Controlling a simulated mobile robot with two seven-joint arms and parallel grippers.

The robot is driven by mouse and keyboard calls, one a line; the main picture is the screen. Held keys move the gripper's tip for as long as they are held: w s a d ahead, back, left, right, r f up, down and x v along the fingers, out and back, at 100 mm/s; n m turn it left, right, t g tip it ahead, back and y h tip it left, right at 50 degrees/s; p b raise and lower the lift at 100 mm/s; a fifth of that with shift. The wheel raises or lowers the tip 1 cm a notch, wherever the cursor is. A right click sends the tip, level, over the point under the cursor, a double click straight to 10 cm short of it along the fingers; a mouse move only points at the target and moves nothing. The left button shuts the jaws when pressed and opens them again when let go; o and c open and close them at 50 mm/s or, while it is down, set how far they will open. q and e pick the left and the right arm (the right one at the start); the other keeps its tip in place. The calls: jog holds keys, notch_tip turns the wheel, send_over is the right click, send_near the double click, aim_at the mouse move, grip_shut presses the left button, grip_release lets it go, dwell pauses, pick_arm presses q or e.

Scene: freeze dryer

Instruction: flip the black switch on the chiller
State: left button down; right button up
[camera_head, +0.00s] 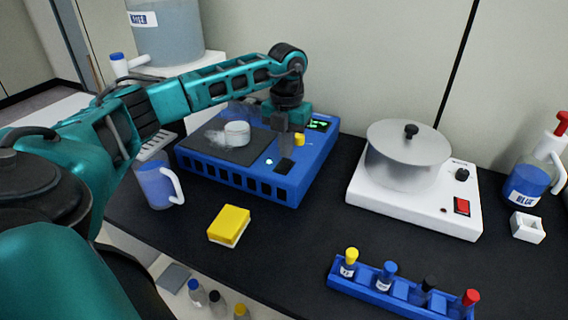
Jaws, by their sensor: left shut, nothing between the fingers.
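The chiller is the blue box (226,178) near the back of the black table. A small black switch (285,167) is on its front right, below a yellow knob (299,140). A small pale light (268,161) glows beside the switch, and a green display (318,125) is lit at the back right. My right gripper is not in view.
The table between sponge and rack is clear.

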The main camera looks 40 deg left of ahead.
aim_at(286, 161)
pick_arm(q)
jog(key=shift+f+b, duration=0.45)
jog(key=shift+f, duration=0.45)
jog(key=shift+s+f, duration=0.1)
jog(key=shift+f, duration=0.05)
dwell(0.5)
jog(key=shift+r+p, duration=0.7)
jog(key=shift+r, duration=0.05)
jog(key=shift+r+p, duration=0.3)
jog(key=shift+r, duration=0.05)
jog(key=shift+r+p, duration=0.6)
jog(key=shift+r, duration=0.2)
jog(key=shift+r+p, duration=0.3)
notch_tip(286, 161, up, 3)
jog(key=shift+f+p, duration=0.1)
jog(key=shift+p, duration=1.15)
